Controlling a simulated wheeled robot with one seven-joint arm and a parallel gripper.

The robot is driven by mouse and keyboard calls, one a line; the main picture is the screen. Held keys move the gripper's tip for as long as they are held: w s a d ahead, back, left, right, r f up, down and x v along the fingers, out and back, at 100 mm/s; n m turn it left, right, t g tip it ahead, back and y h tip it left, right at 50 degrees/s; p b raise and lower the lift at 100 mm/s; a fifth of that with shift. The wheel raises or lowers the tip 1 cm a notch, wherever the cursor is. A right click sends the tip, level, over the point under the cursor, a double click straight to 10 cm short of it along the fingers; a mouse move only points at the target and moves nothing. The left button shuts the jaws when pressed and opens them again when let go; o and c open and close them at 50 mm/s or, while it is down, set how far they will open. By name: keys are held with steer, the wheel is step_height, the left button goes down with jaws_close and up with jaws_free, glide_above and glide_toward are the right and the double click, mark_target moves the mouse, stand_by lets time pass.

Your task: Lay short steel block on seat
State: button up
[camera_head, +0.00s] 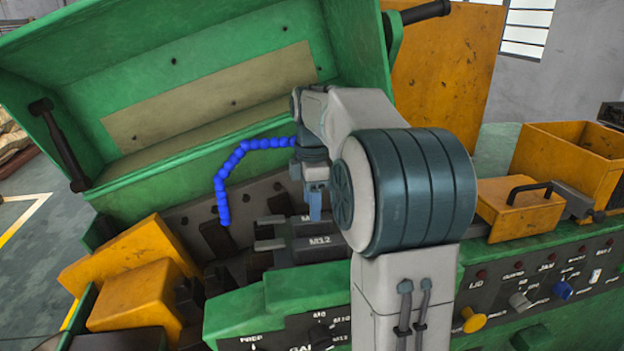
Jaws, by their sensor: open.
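My gripper (315,208) points down inside the open green machine, just above the dark grey steel blocks there. It is open, and I see nothing held in it. Its far finger is largely hidden. A steel block marked M12 (318,241) lies under and in front of the gripper. A second block (283,220), with partly covered lettering, lies behind it. I cannot tell which block is the short one. The seat is not clearly identifiable among the dark machine parts (262,192). My arm covers the area to the right of the blocks.
A blue segmented hose (222,185) curves down left of my gripper. The raised green lid (190,75) stands behind. Yellow housings (140,260) are at left. A yellow handled box (520,208) and a yellow bin (568,150) stand at right above the control panel (545,285).

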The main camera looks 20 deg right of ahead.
step_height(320, 180, up, 7)
stand_by(0.3)
